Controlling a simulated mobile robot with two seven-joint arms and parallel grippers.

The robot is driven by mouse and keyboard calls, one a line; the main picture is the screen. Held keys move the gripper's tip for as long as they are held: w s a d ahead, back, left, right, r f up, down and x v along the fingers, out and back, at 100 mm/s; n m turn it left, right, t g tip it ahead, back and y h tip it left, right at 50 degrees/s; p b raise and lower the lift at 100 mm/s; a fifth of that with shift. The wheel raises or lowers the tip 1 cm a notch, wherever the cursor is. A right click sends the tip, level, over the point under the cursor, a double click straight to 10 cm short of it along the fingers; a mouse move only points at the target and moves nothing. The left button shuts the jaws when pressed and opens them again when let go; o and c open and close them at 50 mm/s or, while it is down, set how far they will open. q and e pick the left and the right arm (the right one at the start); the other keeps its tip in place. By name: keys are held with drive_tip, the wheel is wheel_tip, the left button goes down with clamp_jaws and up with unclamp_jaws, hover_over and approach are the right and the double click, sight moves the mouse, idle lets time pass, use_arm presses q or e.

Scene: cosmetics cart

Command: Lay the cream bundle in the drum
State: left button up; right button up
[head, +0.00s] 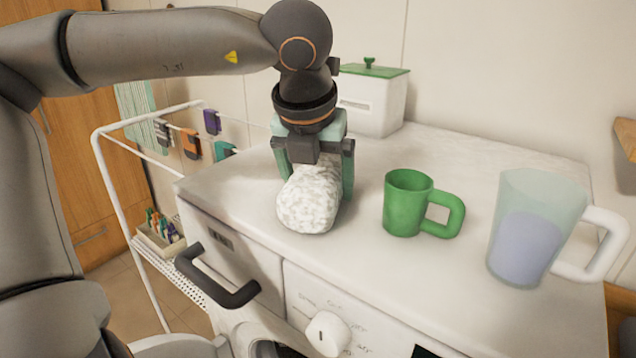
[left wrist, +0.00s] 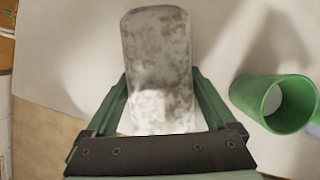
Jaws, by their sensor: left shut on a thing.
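The cream bundle (head: 309,200) is a speckled white-and-grey roll at the front edge of the white machine top. My left gripper (head: 318,185) points down with its green fingers on either side of the bundle and is shut on it. In the left wrist view the bundle (left wrist: 158,65) lies lengthwise between the fingers of the left gripper (left wrist: 160,95). I cannot tell whether the bundle still touches the top. The drum opening (head: 265,347) shows only as a sliver at the bottom edge, mostly cut off. My right gripper is not in view.
On the machine top (head: 450,160) stand a green mug (head: 408,203), a jug with bluish liquid (head: 530,235) and a white box with green lid (head: 372,100). A dark handle (head: 215,280) and a white knob (head: 327,333) stick out in front. A drying rack (head: 120,180) stands left.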

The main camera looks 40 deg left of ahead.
sight(319, 165)
use_arm(q)
drive_tip(key=shift+r, duration=0.1)
drive_tip(key=shift+r, duration=0.2)
drive_tip(key=v, duration=0.3)
drive_tip(key=shift+w+a+r, duration=0.1)
drive_tip(key=shift+w+r, duration=0.15)
drive_tip(key=shift+r, duration=0.1)
drive_tip(key=s+r, duration=0.1)
drive_tip(key=s+d+r, duration=0.1)
drive_tip(key=s+r+b, duration=0.1)
drive_tip(key=r, duration=0.1)
drive_tip(key=shift+d, duration=0.35)
drive_tip(key=s+d+r+b, duration=0.1)
drive_tip(key=s+d+r, duration=0.4)
drive_tip(key=s, duration=0.3)
drive_tip(key=shift+s, duration=0.35)
